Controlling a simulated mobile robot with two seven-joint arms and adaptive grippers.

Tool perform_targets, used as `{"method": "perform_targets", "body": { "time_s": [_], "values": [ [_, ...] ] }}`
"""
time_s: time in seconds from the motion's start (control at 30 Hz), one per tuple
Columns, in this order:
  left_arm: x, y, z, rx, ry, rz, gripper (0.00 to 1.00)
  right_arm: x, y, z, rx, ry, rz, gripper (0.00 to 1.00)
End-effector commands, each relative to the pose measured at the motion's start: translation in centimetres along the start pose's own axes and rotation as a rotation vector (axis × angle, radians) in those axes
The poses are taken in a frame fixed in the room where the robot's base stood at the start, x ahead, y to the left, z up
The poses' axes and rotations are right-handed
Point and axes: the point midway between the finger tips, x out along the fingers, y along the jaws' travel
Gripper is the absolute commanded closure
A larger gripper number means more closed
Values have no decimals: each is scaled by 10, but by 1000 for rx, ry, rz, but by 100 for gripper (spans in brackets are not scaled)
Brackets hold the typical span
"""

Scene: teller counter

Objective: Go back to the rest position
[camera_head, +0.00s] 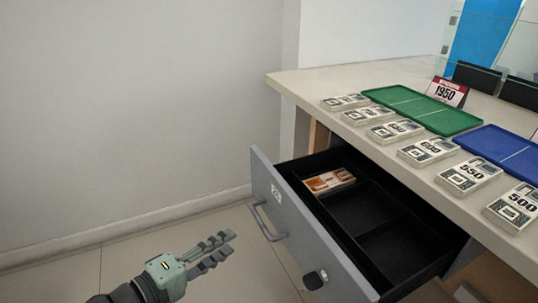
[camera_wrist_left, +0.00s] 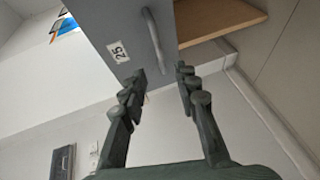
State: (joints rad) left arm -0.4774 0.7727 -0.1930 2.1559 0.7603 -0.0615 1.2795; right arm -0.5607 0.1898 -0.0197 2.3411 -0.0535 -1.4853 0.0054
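My left gripper (camera_head: 224,249) is in the lower middle of the head view, above the floor and to the left of the drawer front. Its fingers are apart with nothing between them. The left wrist view also shows the open fingers (camera_wrist_left: 160,78), with the grey drawer front (camera_wrist_left: 128,30) and its handle (camera_wrist_left: 154,40) beyond the tips. The gripper is apart from the handle. My right gripper is in neither view.
The grey drawer (camera_head: 312,238) stands open, with an orange-banded note bundle (camera_head: 329,181) in one compartment. On the counter (camera_head: 310,82) are several note bundles, a green tray (camera_head: 440,119), a blue tray (camera_head: 500,148) and a 1950 sign (camera_head: 449,92). Floor to the left is clear.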

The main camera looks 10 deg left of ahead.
Motion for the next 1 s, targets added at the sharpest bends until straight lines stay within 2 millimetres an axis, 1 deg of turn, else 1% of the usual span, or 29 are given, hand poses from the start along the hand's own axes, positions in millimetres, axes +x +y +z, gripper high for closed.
{"method": "perform_targets", "body": {
  "time_s": [0.07, 0.1, 0.13, 0.17, 0.27, 0.3, 0.37, 0.4, 0.47, 0.5, 0.53, 0.6, 0.7, 0.8, 1.0],
  "values": [
    [1, -7, 0, 44, 4, -30, 70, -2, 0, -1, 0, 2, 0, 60],
    [1, -16, 1, 98, 7, -65, 70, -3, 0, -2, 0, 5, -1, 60],
    [1, -26, 2, 152, 8, -103, 70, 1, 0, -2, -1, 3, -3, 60],
    [1, -37, 2, 218, 8, -150, 70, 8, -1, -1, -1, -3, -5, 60],
    [-6, -88, 0, 491, -18, -369, 70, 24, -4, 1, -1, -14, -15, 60],
    [-14, -110, -1, 603, -45, -473, 70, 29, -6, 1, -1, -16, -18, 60],
    [-30, -143, -2, 754, -108, -631, 70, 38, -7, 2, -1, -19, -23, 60],
    [-43, -163, -2, 840, -162, -733, 70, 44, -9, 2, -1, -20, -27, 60],
    [-64, -188, 1, 939, -255, -871, 70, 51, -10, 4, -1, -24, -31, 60],
    [-78, -202, 3, 988, -320, -948, 70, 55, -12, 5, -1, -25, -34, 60],
    [-89, -211, 5, 1018, -368, -999, 70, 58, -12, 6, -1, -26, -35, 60],
    [-108, -224, 10, 1066, -464, -1088, 70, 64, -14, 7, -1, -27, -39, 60],
    [-125, -234, 14, 1097, -550, -1155, 70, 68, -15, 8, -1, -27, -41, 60],
    [-130, -238, 15, 1106, -576, -1174, 70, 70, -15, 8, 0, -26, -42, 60],
    [-130, -238, 15, 1107, -575, -1172, 70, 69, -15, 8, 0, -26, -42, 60]
  ]
}}
